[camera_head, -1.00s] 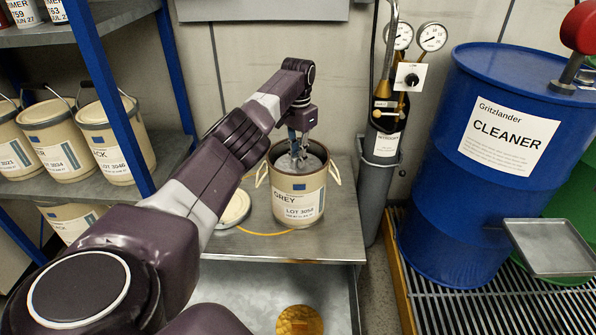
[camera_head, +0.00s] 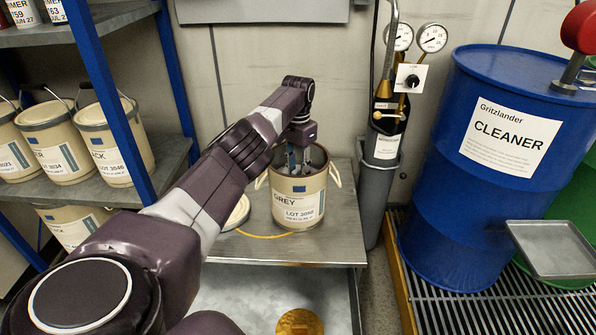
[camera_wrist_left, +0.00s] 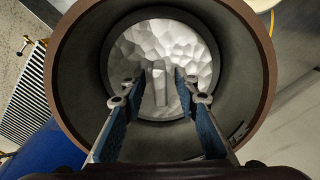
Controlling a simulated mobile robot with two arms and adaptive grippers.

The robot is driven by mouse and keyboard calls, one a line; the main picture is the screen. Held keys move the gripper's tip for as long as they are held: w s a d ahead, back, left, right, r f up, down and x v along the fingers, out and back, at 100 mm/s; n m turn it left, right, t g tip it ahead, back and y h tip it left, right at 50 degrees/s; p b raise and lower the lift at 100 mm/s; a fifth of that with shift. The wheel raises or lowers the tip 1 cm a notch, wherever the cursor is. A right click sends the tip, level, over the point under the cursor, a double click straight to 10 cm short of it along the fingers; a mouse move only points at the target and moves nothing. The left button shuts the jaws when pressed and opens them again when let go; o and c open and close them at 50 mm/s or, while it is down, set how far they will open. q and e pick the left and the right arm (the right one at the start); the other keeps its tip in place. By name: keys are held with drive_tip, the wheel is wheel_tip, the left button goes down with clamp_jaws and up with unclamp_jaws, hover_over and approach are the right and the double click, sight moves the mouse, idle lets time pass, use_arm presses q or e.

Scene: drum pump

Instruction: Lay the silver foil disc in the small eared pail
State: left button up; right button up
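The small eared pail (camera_head: 298,205), beige with a GREY label and two side ears, stands upright on the metal bench. My left gripper (camera_head: 297,165) reaches down into its mouth from above. In the left wrist view the silver foil disc (camera_wrist_left: 130,62), crinkled and with a raised tab in its middle, lies inside the pail (camera_wrist_left: 262,75), facing up and roughly level. The left gripper (camera_wrist_left: 160,90) is open, its two fingers apart on either side of the tab with gaps showing. The head view hides the disc. My right gripper is not in view.
A pale round lid (camera_head: 238,212) lies left of the pail, partly behind my arm. A gold disc (camera_head: 300,322) is on the lower surface in front. Shelves with pails are left.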

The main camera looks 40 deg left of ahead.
sight(298, 169)
use_arm(q)
drive_tip(key=shift+r, duration=0.6)
wheel_tip(298, 169, up, 3)
drive_tip(key=shift+f+p, duration=0.1)
drive_tip(key=shift+p, duration=0.65)
wheel_tip(298, 169, up, 8)
drive_tip(key=p, duration=0.2)
drive_tip(key=shift+r, duration=0.2)
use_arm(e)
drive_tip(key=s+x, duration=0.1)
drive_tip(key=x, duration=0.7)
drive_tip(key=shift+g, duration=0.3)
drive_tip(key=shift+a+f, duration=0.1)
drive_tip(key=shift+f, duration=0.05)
